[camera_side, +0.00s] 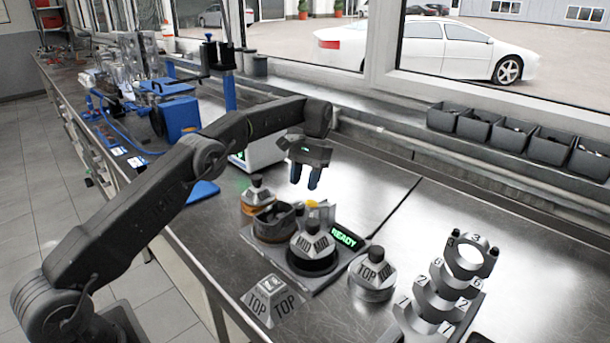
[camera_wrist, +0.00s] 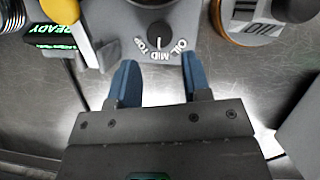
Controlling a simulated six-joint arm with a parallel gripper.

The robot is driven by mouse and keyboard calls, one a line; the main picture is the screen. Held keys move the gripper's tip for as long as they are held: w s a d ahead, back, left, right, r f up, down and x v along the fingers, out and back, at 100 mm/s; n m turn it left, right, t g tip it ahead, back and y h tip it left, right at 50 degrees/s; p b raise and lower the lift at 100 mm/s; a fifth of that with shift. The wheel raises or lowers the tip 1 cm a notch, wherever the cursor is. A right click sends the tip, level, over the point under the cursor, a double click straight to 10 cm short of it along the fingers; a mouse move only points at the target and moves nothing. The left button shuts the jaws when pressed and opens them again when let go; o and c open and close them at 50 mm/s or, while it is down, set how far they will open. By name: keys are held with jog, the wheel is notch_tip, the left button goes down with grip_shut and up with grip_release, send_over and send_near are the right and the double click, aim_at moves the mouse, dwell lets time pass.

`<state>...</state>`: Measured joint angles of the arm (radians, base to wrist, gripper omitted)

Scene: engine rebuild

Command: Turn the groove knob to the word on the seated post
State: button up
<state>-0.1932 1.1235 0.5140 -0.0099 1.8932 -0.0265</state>
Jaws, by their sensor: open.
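The groove knob (camera_wrist: 158,32) is dark and round, with a pale pointer line, in the wrist view. The words TOP, MID and OIL curve around its lower side; the pointer appears directed near MID. In the side view a grey post marked MID (camera_side: 312,242) sits upright in a black ring on the fixture (camera_side: 330,277). My gripper (camera_side: 305,182) hangs above the back of the fixture, fingers down. In the wrist view its blue fingers (camera_wrist: 158,68) are apart, with nothing between them, on the knob's near side. I cannot pick out the knob in the side view.
A green READY display (camera_side: 345,238) and a yellow lever (camera_side: 318,207) are on the fixture. An OIL piece (camera_wrist: 256,28) with an orange ring stands beside it. A TOP piece (camera_side: 372,268), another TOP block (camera_side: 270,300) and a numbered stepped rack (camera_side: 446,285) stand nearby.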

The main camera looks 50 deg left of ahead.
jog(key=shift+w+r, duration=0.15)
jog(key=shift+r, duration=0.45)
jog(key=s+d+r+m+t+y, duration=0.1)
jog(key=s+d+r+t, duration=0.2)
jog(key=s+r, duration=0.45)
jog(key=s+d+r+t, duration=0.2)
jog(key=s+d+r, duration=0.3)
jog(key=r, duration=0.4)
jog(key=s+d+f+t, duration=0.1)
jog(key=s+f+t, duration=0.1)
jog(key=s, duration=0.9)
jog(key=s+d+f+m+t, duration=0.1)
jog(key=s+f+t, duration=0.2)
jog(key=s, duration=0.9)
jog(key=shift+d+f, duration=0.35)
jog(key=shift+f, duration=0.45)
